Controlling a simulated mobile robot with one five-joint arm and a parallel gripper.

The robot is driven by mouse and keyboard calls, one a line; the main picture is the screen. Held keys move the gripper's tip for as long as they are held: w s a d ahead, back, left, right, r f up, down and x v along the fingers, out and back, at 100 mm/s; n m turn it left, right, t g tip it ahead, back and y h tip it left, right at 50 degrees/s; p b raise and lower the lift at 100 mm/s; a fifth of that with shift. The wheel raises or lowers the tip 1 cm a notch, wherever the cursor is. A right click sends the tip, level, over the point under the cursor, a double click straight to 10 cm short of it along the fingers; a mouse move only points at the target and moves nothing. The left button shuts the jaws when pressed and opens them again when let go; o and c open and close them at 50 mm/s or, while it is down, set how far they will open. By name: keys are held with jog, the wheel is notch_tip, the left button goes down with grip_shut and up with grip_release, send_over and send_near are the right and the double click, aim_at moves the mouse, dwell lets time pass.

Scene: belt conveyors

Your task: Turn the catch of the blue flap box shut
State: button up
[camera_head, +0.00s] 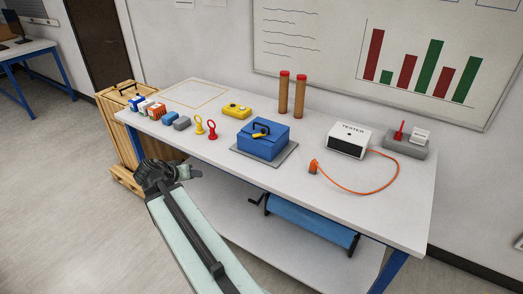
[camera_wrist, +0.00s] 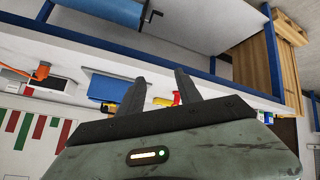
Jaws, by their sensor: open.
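The blue flap box (camera_head: 262,147) sits on a grey plate (camera_head: 284,159) near the middle of the bench. Its lid looks down, with a black handle and a small yellow catch (camera_head: 260,133) on top. I cannot tell the catch's exact angle. My gripper (camera_head: 196,173) is in front of the bench's front edge, left of the box and apart from it. In the wrist view, which is upside down, my gripper (camera_wrist: 163,88) shows two spread dark fingers with nothing held. The blue box (camera_wrist: 116,88) shows beyond them, partly hidden by a finger.
Yellow and red ring-topped pieces (camera_head: 212,132) stand left of the box, with several small blocks (camera_head: 157,111) farther left. A yellow case (camera_head: 236,111) and two brown cylinders (camera_head: 284,95) stand behind. A tester (camera_head: 347,141) with an orange cable is at right. A blue roll (camera_head: 312,223) hangs below the bench.

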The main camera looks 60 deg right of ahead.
jog(key=s+d+f+m+h+b, duration=0.2)
jog(key=s+d+m+h+b, duration=0.15)
jog(key=d, duration=0.85)
jog(key=m+h+b, duration=0.3)
jog(key=h+b, duration=0.2)
send_near(262, 132)
jog(key=shift+n, duration=0.25)
jog(key=d, duration=0.5)
jog(key=w+d, duration=0.1)
jog(key=d, duration=0.2)
jog(key=shift+d, duration=0.35)
grip_shut()
